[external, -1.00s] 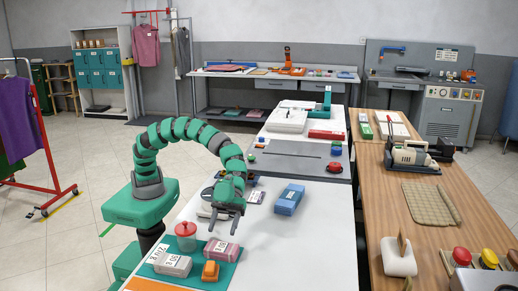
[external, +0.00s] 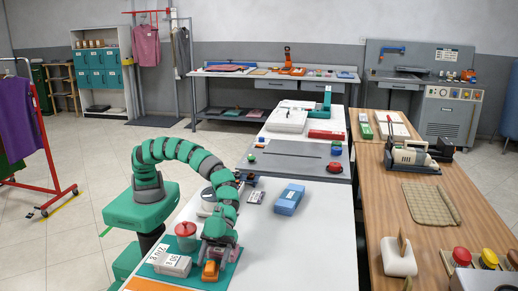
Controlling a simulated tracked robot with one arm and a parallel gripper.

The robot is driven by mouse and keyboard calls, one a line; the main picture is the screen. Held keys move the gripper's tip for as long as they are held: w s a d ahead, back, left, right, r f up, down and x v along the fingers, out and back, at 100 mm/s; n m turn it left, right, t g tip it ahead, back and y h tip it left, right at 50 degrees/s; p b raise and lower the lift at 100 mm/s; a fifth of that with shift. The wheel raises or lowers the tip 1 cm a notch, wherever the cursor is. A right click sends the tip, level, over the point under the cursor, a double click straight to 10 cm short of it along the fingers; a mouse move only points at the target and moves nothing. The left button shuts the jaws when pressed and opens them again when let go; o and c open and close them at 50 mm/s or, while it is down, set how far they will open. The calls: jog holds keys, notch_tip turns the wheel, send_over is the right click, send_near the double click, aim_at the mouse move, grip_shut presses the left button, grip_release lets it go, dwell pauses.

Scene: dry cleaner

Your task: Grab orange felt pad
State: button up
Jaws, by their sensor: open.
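A small orange pad-like block (external: 210,271) sits on the teal mat (external: 222,279) near the front of the white table. My gripper (external: 212,260) points down over it, with its jaws open and the fingers close around the block's sides. Whether they touch it I cannot tell. A flat orange sheet (external: 150,285) also shows at the table's front edge, cut off by the picture.
A grey labelled box (external: 173,265) and a red-lidded jar (external: 186,236) stand left of my gripper. A blue box (external: 288,199) lies farther back. The white table (external: 300,250) is clear to the right.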

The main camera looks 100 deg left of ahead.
jog(key=shift+d+f, duration=0.2)
jog(key=shift+d, duration=0.35)
jog(key=c, duration=1.2)
